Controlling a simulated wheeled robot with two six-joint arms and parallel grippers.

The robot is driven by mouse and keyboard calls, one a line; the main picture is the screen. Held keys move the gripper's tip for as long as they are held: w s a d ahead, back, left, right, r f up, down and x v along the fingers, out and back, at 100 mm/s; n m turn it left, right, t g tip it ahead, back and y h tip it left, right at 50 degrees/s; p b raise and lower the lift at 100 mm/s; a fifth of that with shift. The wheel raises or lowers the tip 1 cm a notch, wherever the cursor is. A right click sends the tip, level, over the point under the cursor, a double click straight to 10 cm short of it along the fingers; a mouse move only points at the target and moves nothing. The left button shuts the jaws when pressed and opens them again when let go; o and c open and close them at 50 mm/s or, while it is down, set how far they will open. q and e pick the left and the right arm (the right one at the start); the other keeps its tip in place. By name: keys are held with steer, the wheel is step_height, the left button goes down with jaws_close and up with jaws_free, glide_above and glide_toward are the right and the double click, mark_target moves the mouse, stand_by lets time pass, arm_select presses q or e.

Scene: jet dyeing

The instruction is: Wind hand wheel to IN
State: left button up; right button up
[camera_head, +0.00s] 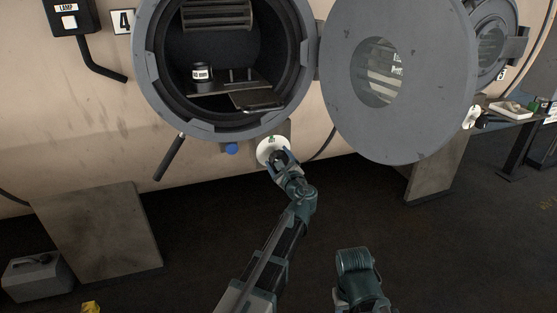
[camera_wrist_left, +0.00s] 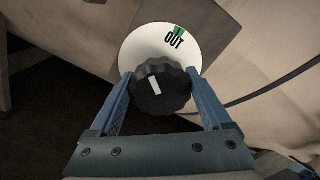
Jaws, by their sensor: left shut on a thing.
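The hand wheel is a black ribbed knob (camera_wrist_left: 162,92) with a white pointer bar on its face, in front of a round white dial plate (camera_wrist_left: 140,45). The plate carries the word OUT and a green mark at its upper right; no IN label can be read. The bar points up, leaning slightly left, away from OUT. In the head view the white plate (camera_head: 266,146) sits below the open round door hole. My left gripper (camera_head: 278,157) is at the knob; in the wrist view its two blue fingers (camera_wrist_left: 160,98) are closed on the knob's sides.
The open round door (camera_head: 345,125) hangs right of the opening (camera_head: 150,75). A black handle (camera_head: 169,157) and a blue knob (camera_head: 231,148) are left of the dial. A grey can (camera_head: 38,278) stands at lower left. My right arm link (camera_head: 357,272) is over clear floor.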

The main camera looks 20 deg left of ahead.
arm_select(q)
steer(key=n, duration=0.7)
steer(key=shift+s+f, duration=0.1)
steer(key=shift+f, duration=0.05)
steer(key=n, duration=0.6)
steer(key=shift+f+n, duration=0.1)
steer(key=shift+n, duration=0.3)
steer(key=n, duration=0.7)
steer(key=shift+f+b, duration=0.1)
steer(key=shift+b, duration=0.25)
steer(key=n, duration=0.7)
steer(key=shift+d, duration=0.1)
steer(key=o, duration=1.2)
steer(key=v, duration=1.3)
steer(key=shift+s+d, duration=0.3)
